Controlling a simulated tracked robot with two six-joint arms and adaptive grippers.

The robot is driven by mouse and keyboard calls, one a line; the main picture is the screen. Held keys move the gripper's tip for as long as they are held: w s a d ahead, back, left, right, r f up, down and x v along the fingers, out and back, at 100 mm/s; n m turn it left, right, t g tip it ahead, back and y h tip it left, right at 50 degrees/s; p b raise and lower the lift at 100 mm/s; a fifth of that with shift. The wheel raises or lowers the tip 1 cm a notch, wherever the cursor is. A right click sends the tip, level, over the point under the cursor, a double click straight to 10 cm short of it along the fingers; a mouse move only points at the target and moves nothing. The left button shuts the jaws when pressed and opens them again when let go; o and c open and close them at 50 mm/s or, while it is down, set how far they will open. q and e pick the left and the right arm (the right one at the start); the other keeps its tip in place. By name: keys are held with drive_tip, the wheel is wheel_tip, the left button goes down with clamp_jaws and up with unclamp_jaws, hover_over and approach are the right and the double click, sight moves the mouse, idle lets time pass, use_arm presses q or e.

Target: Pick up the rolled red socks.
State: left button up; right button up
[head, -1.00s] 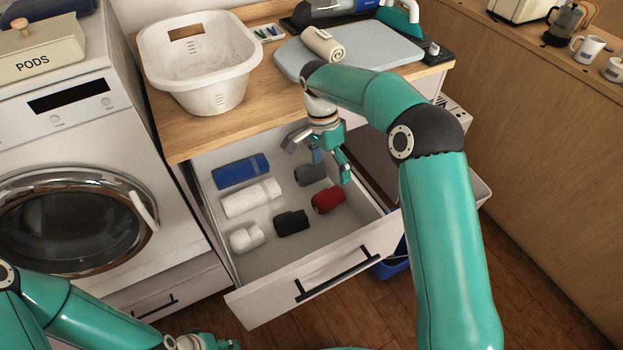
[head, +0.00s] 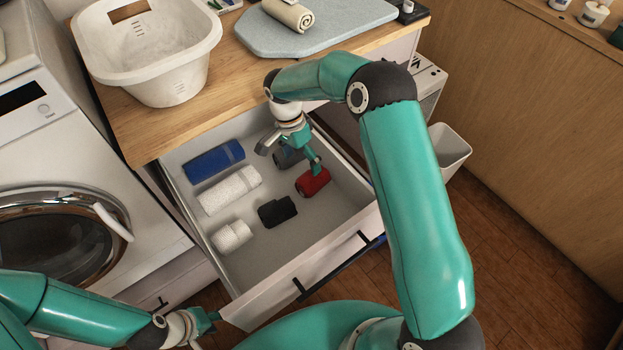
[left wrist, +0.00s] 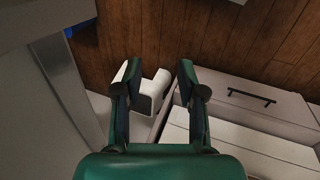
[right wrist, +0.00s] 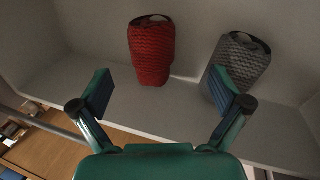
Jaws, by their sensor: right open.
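The rolled red socks (head: 313,183) lie in the open drawer (head: 262,268), near its right side. In the right wrist view the red socks (right wrist: 151,54) are ahead of the fingers, left of the middle. My right gripper (head: 301,164) is over the drawer, just behind the red socks in the head view; one finger overlaps their upper edge. Its jaws (right wrist: 165,92) are open and empty, and contact is not visible. My left gripper (head: 207,322) is low, outside the drawer's front left corner. In the left wrist view its jaws (left wrist: 160,78) are spread with nothing gripped.
Grey rolled socks (right wrist: 240,64) lie beside the red ones. Black socks (head: 277,211), white rolls (head: 230,191) and a blue roll (head: 214,161) share the drawer. The counter (head: 150,125) overhangs behind, with a white basket (head: 150,60). A washer (head: 60,200) stands left.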

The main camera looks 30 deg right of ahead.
sight(308, 175)
drive_tip(key=shift+s+d+p+x, duration=0.1)
drive_tip(key=shift+s+p+x, duration=0.1)
drive_tip(key=shift+x, duration=0.9)
drive_tip(key=shift+s+d+p+x, duration=0.1)
drive_tip(key=shift+p+x, duration=0.15)
drive_tip(key=shift+x, duration=0.85)
drive_tip(key=shift+s+d+p+x, duration=0.1)
drive_tip(key=shift+p+x, duration=0.1)
drive_tip(key=shift+x, duration=0.95)
drive_tip(key=shift+r, duration=0.2)
drive_tip(key=c, duration=1.2)
